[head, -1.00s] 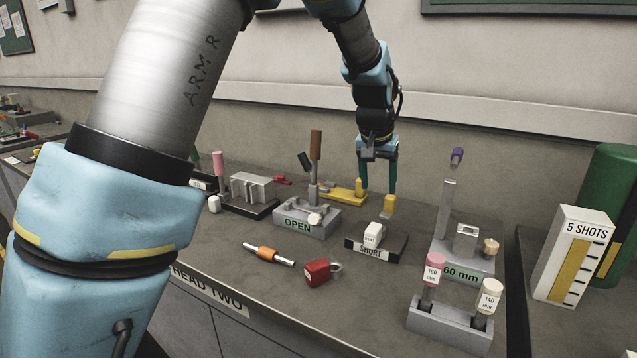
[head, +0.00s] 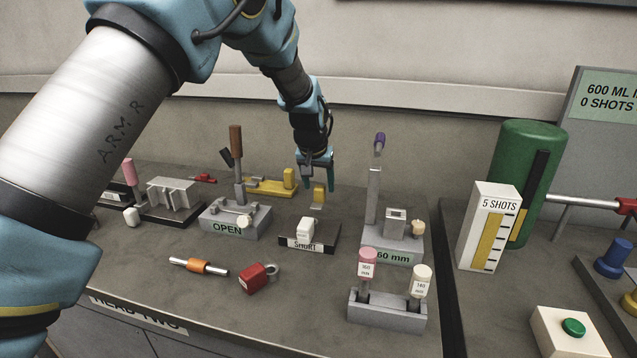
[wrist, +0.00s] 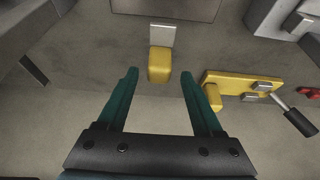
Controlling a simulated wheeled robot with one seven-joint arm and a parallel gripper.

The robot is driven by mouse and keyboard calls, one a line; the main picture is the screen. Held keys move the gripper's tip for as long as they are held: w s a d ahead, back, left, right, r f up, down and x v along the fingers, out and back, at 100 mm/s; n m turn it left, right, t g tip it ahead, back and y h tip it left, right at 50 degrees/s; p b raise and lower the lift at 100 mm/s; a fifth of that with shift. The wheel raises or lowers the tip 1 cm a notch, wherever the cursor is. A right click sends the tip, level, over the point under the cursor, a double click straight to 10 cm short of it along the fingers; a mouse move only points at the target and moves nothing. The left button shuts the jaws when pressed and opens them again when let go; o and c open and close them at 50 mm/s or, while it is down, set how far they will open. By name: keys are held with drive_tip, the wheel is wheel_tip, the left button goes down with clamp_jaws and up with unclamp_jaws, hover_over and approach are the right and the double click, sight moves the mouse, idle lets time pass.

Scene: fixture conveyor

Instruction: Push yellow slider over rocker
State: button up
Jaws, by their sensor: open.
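The yellow slider looks to be the upright yellow block (head: 319,195) behind the black base marked SHORT (head: 318,246). It also shows in the wrist view (wrist: 159,70), joined to a pale flat plate (wrist: 162,36). My gripper (head: 319,186) is open, with its two green fingers pointing down at the block. In the wrist view, the open fingers (wrist: 160,80) lie left and right of the block's line, with nothing held. I cannot tell whether they touch it. A white block (head: 305,230) sits on the SHORT base; I cannot tell which part is the rocker.
A yellow plate with a raised end (head: 268,187) lies just left of my gripper. The grey OPEN fixture (head: 262,218) has a tall brown-handled lever (head: 237,160). A purple-tipped lever (head: 375,170) stands at the right. A red padlock (head: 258,278) lies in front.

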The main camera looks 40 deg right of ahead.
drive_tip(key=shift+x, duration=0.95)
clamp_jaws()
idle(0.8)
